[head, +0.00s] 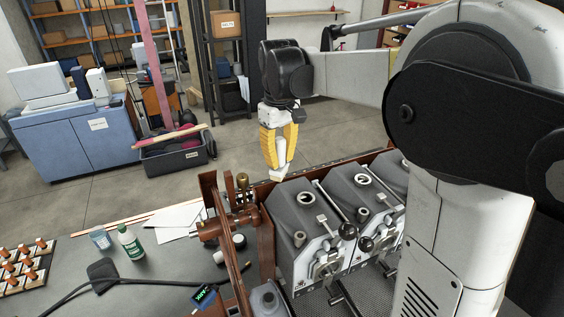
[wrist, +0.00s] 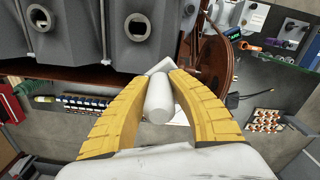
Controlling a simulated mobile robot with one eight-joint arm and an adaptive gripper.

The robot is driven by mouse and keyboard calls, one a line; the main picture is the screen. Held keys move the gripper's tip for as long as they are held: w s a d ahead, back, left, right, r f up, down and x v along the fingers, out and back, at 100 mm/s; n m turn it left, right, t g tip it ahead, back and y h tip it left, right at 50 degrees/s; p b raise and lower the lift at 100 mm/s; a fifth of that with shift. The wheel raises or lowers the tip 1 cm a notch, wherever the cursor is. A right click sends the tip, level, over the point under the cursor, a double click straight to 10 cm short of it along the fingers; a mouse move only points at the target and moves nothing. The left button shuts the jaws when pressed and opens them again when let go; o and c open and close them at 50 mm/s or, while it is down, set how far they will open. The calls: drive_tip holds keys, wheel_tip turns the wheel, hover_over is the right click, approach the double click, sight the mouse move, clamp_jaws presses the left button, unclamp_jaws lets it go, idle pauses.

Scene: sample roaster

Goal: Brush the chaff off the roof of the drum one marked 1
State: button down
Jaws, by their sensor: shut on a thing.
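My gripper (head: 279,160) has yellow fingers shut on a white brush (head: 279,148), its pale head (head: 278,174) pointing down. In the wrist view the brush's round handle (wrist: 159,95) lies between the fingers. The brush is above the back edge of the roaster bank, apart from the nearest drum as far as I can tell. The grey nearest drum (head: 299,210) has a round port and a small plate on its sloping roof. A second drum (head: 352,187) stands to its right, with another partly hidden by my arm. The number 1 and any chaff cannot be made out.
A brown frame with a brass fitting (head: 242,181) stands left of the drums. Black-knobbed levers (head: 347,231) project at their front. A green-labelled bottle (head: 130,243), a jar (head: 101,238) and papers (head: 173,217) lie on the bench. The air left of my gripper is free.

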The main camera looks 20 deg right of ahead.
drive_tip(key=shift+s+d+r+p, duration=0.15)
drive_tip(key=shift+r+p, duration=0.4)
drive_tip(key=shift+r, duration=0.7)
